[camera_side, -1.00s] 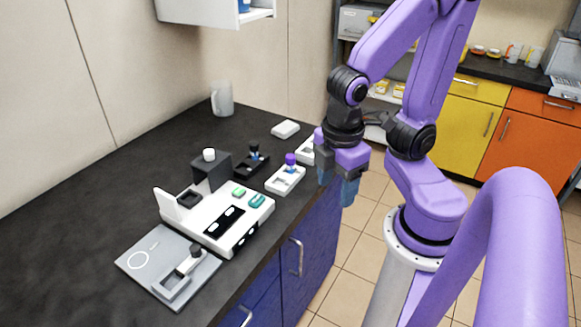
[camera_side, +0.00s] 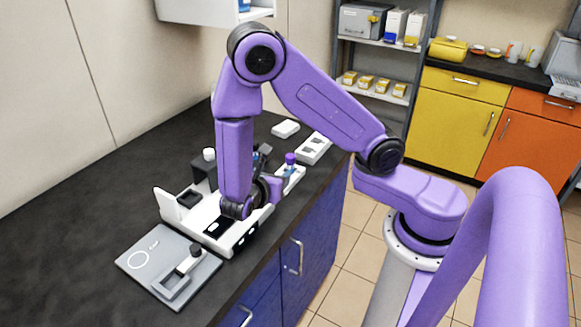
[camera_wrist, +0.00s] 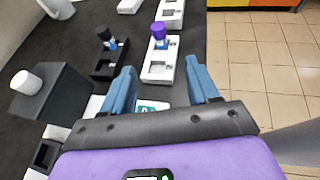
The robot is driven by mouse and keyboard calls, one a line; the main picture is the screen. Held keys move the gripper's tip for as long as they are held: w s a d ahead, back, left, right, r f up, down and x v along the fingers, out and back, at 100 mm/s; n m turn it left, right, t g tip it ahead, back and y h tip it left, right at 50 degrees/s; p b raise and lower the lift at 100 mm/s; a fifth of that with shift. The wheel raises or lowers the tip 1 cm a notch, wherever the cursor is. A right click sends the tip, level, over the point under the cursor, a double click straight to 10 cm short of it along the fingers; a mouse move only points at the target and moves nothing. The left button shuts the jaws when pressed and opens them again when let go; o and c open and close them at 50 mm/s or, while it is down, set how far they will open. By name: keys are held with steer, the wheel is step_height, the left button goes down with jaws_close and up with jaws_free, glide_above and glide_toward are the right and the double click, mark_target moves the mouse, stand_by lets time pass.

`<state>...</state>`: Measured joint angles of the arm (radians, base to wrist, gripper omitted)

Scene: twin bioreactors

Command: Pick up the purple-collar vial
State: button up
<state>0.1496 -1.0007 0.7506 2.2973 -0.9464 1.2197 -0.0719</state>
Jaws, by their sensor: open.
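The purple-collar vial (camera_wrist: 158,35) stands upright in a white holder (camera_wrist: 160,65) in the wrist view, with blue below its purple top. In the side view the vial (camera_side: 290,160) shows just right of my forearm. My gripper (camera_wrist: 164,88) is open and empty, its two blue fingers pointing towards the white holder, with the vial beyond and roughly between them. The fingers appear apart from the vial. In the side view my arm hides most of the gripper. A black-topped vial (camera_wrist: 107,38) stands in a black holder (camera_wrist: 110,62) to the left.
A white device (camera_side: 225,232) with a dark block (camera_wrist: 48,92) carrying a white cap (camera_wrist: 26,82) stands beside my arm. A grey plate (camera_side: 160,262) lies nearer the front. More white holders (camera_side: 314,148) stand farther back. The counter edge drops to the tiled floor (camera_wrist: 245,60).

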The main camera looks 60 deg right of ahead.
mark_target(289, 163)
steer(key=x, duration=1.2)
steer(key=shift+w+d+f, duration=0.1)
steer(key=shift+w+d, duration=0.05)
steer(key=shift+f+x, duration=0.25)
steer(key=shift+x, duration=2.35)
steer(key=c, duration=1)
